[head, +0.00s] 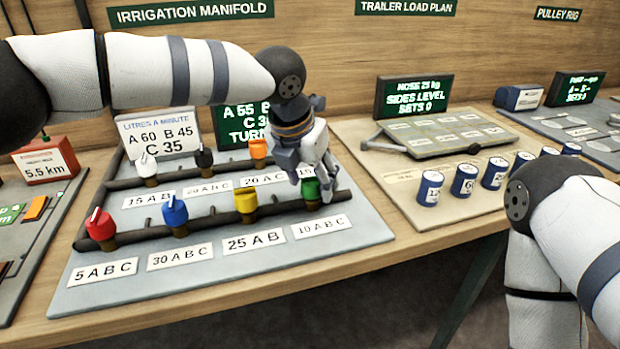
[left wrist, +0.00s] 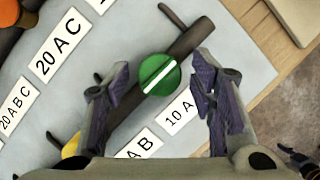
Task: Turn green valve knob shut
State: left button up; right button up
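The green valve knob (head: 311,192) is at the right end of the manifold's front pipe, behind the 10 A B C label. My left gripper (head: 308,173) is over it, pointing down and partly covering it. In the left wrist view, the green knob (left wrist: 160,75) shows between and beyond the two spread fingers, with a gap on each side. Its white stripe lies roughly along the dark pipe (left wrist: 190,40). The left gripper is open and empty; I cannot tell its exact height above the knob. My right gripper is out of view.
Red (head: 100,226), blue (head: 174,211) and yellow (head: 245,201) knobs share the front pipe. White, black and orange (head: 258,149) knobs stand on the back pipe. Signs (head: 158,138) stand behind. Right of the manifold are a tilted board (head: 440,133) and several blue cans (head: 429,187).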

pick_arm(q)
jog(key=c, duration=0.9)
jog(key=shift+o, duration=0.2)
